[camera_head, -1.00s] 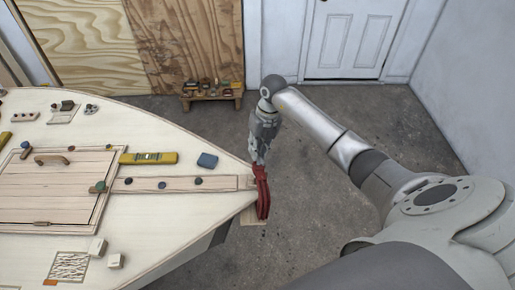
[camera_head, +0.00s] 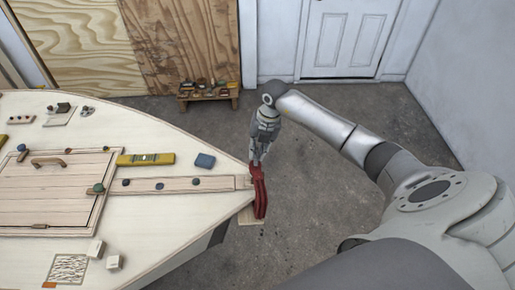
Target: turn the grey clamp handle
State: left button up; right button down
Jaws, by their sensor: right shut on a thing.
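A red clamp (camera_head: 260,194) sits at the pointed tip of the plywood hull (camera_head: 180,218), at the hull's right end. My right gripper (camera_head: 256,160) points down at the top of the clamp and is shut on the grey clamp handle there. The handle is mostly hidden by the fingers, so its angle cannot be told. My left gripper is out of view.
A low bench (camera_head: 208,92) with tools stands by the back wall. The floor right of the hull is clear.

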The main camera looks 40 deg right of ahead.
jog(key=shift+w, duration=0.1)
jog(key=c, duration=1.4)
grip_release()
jog(key=r, duration=0.4)
jog(key=s+d+r, duration=0.1)
jog(key=r, duration=0.3)
jog(key=d+r, duration=0.1)
jog(key=r, duration=0.2)
jog(key=shift+s+r, duration=0.25)
jog(key=shift+r, duration=0.15)
